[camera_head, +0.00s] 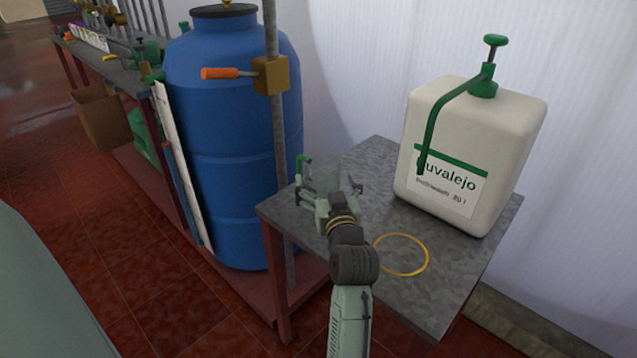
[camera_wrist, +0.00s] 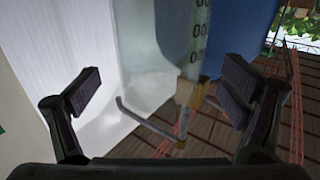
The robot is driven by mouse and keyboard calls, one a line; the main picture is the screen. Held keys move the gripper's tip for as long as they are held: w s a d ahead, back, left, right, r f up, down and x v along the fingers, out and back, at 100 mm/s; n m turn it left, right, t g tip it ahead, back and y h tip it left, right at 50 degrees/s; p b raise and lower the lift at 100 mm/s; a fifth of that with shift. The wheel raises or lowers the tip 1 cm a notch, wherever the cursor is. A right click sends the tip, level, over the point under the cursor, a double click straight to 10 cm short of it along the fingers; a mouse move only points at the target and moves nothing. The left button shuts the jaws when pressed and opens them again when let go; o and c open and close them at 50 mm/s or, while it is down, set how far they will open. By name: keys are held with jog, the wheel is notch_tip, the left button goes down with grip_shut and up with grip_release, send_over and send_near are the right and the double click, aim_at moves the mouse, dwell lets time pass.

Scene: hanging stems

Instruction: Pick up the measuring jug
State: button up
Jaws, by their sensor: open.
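The measuring jug (camera_head: 326,176) looks clear and is hard to make out in the head view. It seems to stand on the far left part of the grey metal table (camera_head: 375,160), with a bright green part at its left. In the wrist view the translucent jug (camera_wrist: 160,45) rises ahead between my fingers, with dark scale marks on its right side. My gripper (camera_head: 328,190) is open, with one finger on each side of the jug in the picture. In the wrist view both fingers stand wide apart, and I see no contact with the jug.
A white canister (camera_head: 460,150) with a green pump stands at the table's right. A yellow ring (camera_head: 401,255) lies near the front. A blue barrel (camera_head: 235,140) and an upright pole with a brass clamp (camera_head: 270,75) and orange handle stand left. A cluttered bench is behind.

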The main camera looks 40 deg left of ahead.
aim_at(320, 164)
jog(key=x, duration=0.3)
jog(key=shift+w+a+p, duration=0.15)
jog(key=shift+a+p, duration=0.05)
jog(key=shift+p, duration=0.15)
jog(key=shift+f, duration=0.1)
jog(key=c, duration=1.3)
